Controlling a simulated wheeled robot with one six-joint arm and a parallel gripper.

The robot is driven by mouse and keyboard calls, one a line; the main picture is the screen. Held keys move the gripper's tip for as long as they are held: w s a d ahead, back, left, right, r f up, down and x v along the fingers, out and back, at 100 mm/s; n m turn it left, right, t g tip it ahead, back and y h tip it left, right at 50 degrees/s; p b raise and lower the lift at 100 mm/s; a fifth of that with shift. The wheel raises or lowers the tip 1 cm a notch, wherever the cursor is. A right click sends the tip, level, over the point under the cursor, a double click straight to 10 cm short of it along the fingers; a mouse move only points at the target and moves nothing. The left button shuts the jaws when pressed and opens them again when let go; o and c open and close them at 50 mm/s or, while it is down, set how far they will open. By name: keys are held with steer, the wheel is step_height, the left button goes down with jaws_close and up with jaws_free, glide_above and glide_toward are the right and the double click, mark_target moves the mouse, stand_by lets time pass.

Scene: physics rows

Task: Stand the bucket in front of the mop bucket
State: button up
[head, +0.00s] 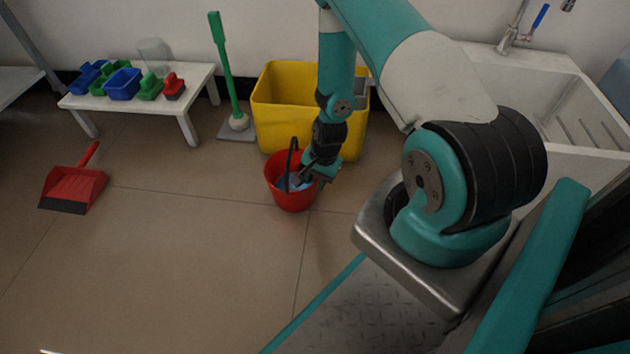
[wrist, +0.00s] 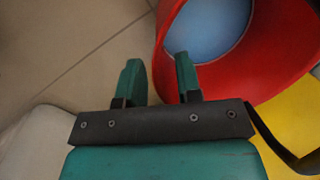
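The red bucket (head: 292,199) stands on the floor just in front of the yellow mop bucket (head: 277,112), with something blue inside. Its dark handle (head: 291,150) sticks up above the rim. My gripper (head: 322,174) is beside the bucket's right side in the head view and covers part of its rim. The red bucket (wrist: 173,72) is close to the right finger there. A yellow patch of the mop bucket (wrist: 290,112) shows at the right.
A white bench (head: 185,101) at the back left holds blue, green and red caddies. A green-handled tool (head: 225,75) stands left of the mop bucket. A red dustpan (head: 74,187) lies on the left floor. A white sink (head: 552,105) is at right. The middle floor is clear.

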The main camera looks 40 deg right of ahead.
step_height(320, 180, up, 10)
steer(key=d+f+p, duration=0.1)
steer(key=p, duration=0.4)
steer(key=w+a+r+n+y, duration=0.1)
steer(key=a+r+n, duration=0.2)
steer(key=a+r, duration=0.35)
steer(key=w+a+r+n, duration=0.1)
steer(key=a+r+n, duration=0.2)
steer(key=r, duration=0.6)
steer(key=a+r+n+y, duration=0.1)
steer(key=a+r+n, duration=0.2)
steer(key=a+r, duration=0.35)
steer(key=s+a+r+n, duration=0.5)
steer(key=s+r+n, duration=0.1)
steer(key=s+r, duration=0.2)
steer(key=s+a+r+n+g, duration=0.1)
steer(key=s+a+r+n, duration=0.4)
steer(key=s+r, duration=0.4)
steer(key=shift+s+r+n+y, duration=0.2)
steer(key=shift+n+y, duration=0.1)
steer(key=shift+n, duration=0.4)
step_height(320, 180, up, 49)
steer(key=p, duration=4.9)
steer(key=shift+w+f, duration=0.1)
